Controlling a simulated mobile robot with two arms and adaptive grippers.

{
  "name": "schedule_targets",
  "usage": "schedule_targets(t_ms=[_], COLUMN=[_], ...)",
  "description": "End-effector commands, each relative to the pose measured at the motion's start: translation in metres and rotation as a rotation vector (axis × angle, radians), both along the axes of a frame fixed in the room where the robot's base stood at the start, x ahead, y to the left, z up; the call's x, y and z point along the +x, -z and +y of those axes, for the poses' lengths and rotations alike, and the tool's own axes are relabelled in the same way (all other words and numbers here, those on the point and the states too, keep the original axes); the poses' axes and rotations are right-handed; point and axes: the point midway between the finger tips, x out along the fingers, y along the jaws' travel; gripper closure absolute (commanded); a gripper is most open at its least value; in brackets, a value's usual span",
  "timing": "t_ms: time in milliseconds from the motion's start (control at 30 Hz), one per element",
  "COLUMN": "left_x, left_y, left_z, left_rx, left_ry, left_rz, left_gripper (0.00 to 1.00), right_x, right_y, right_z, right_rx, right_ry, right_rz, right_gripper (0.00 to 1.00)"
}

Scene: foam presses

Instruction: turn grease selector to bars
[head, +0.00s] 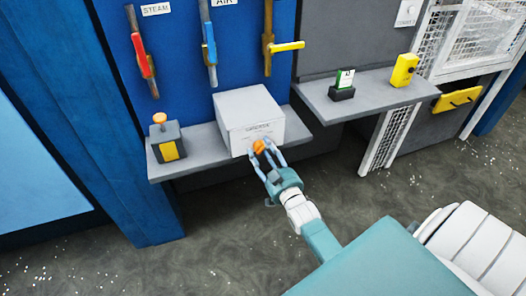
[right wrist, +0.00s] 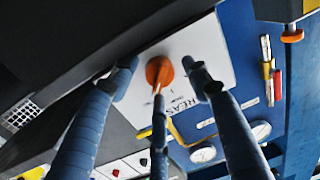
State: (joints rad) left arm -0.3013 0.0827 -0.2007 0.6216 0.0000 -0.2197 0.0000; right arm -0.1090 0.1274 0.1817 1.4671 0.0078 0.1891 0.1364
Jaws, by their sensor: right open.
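The grease selector is a white box (head: 248,106) on a grey shelf, with an orange knob (head: 259,146) on its front face. In the right wrist view the knob (right wrist: 158,70) stands out from the white face (right wrist: 207,45), beside partly readable grease lettering. My right gripper (head: 267,153) is open at the box front, its fingers spread around the knob. The wrist view shows one finger on each side of the knob and a third in front of its lower part. I cannot tell whether any finger touches it. My left gripper is not in view.
A grey and yellow box with an orange button (head: 160,119) stands left on the same shelf (head: 200,155). Red, blue and yellow valve handles hang above.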

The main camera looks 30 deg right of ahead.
Motion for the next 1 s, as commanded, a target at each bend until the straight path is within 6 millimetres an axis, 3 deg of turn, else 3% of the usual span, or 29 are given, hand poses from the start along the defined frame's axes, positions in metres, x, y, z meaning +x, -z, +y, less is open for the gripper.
schedule_targets(t_ms=[267,500,1000], left_x=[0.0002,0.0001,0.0], left_y=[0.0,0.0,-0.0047], left_z=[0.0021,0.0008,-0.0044], left_rx=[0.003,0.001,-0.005], left_ry=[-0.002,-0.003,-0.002], left_rz=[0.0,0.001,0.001], left_gripper=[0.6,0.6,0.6], right_x=[0.0014,0.0013,0.0016], right_y=[0.0004,0.0003,-0.0015], right_z=[0.0,0.0002,0.0004], right_rx=[0.0,0.0,-0.121], right_ry=[0.0,-0.001,0.0], right_rz=[0.001,0.0,0.028], right_gripper=[0.52,0.97,0.97])
